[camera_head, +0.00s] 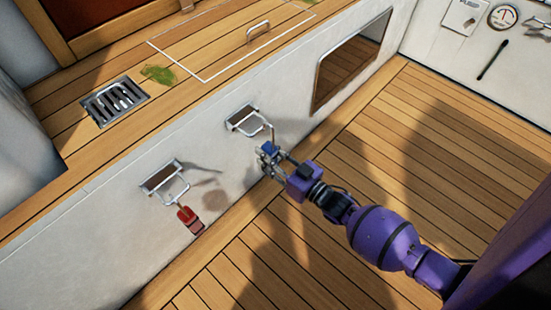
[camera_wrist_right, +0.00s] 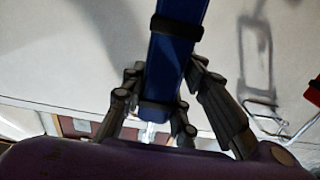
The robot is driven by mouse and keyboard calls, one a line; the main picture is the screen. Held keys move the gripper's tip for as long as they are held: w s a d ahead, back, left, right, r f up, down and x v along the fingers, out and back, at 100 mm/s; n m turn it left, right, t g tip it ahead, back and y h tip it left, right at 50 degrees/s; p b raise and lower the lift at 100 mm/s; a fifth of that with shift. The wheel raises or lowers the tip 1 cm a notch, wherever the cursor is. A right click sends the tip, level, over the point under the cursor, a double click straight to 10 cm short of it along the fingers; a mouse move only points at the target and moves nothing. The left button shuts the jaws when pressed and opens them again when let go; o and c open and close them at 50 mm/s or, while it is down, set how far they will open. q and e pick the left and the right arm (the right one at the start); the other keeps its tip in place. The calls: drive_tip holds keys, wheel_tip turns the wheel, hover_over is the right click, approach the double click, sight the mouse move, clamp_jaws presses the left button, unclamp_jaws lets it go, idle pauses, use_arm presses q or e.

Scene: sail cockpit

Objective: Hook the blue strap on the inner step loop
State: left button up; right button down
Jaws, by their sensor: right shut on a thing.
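Two metal step loops are fixed to the white wall: the right step loop (camera_head: 264,126) and the left step loop (camera_head: 173,191). A red strap (camera_head: 189,218) hangs from the left one. My right gripper (camera_head: 266,158) is just below the right step loop, shut on the blue strap (camera_head: 268,148). In the right wrist view the blue strap (camera_wrist_right: 172,58) stands between the fingers of my right gripper (camera_wrist_right: 158,98), with dark bands across it. In the head view its top is close to the right loop's bar; I cannot tell if they touch. My left gripper is out of view.
The wall has a recessed opening (camera_head: 350,65) right of the loops. A teak bench (camera_head: 110,62) with a metal drain grate (camera_head: 114,101) runs above. The teak floor (camera_head: 400,130) is clear around my arm.

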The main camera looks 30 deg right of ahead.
drive_tip(key=shift+w+a+f+b, duration=0.3)
drive_tip(key=shift+w+f+b, duration=0.6)
drive_tip(key=shift+b, duration=0.05)
drive_tip(key=shift+w+a+f+b, duration=0.3)
drive_tip(key=shift+w+f+b, duration=0.55)
drive_tip(key=shift+b, duration=0.1)
drive_tip(key=c, duration=1.4)
unclamp_jaws()
drive_tip(key=shift+o, duration=0.5)
drive_tip(key=shift+f, duration=0.1)
